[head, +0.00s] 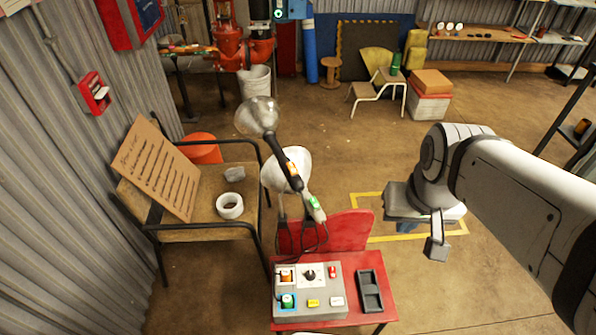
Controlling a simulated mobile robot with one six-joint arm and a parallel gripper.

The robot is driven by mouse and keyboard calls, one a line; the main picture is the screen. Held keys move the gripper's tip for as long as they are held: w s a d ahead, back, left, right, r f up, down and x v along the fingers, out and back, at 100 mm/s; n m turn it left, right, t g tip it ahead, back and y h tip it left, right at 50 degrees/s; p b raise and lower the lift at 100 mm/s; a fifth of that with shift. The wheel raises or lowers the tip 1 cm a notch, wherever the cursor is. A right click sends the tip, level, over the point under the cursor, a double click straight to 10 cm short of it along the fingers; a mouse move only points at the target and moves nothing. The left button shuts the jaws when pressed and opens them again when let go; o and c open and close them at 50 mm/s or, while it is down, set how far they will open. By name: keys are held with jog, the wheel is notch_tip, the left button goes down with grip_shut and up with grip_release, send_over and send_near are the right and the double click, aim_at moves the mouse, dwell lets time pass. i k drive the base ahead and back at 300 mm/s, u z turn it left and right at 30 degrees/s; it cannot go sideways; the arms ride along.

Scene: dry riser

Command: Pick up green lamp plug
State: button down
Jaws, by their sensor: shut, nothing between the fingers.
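A grey control box (312,303) stands on a red chair seat (347,270). A green plug-like piece (288,301) sits in a blue-framed socket at the box's lower left. An orange piece (285,276) sits in the socket above it. Behind the box, a lamp with a white head (287,170) has a green-marked handle (315,206). A lamp with a clear grey head (258,116) has an orange mark. Dark cables hang from them behind the box; their ends are hard to trace. My gripper (437,249) is shut and empty, right of the red chair and apart from everything.
A black tray (370,291) lies right of the box. A wooden bench (190,232) at left holds a cardboard sign (157,167) and a white tape roll (229,205). The floor around my gripper is clear, with yellow floor tape (416,236).

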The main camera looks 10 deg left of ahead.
aim_at(287, 300)
jog(key=z, duration=0.1)
jog(key=k, duration=0.45)
jog(key=u, duration=1)
jog(key=i, duration=0.45)
jog(key=u, duration=0.7)
jog(key=k, duration=1.1)
jog(key=z, duration=0.4)
jog(key=i, duration=1)
jog(key=z, duration=0.05)
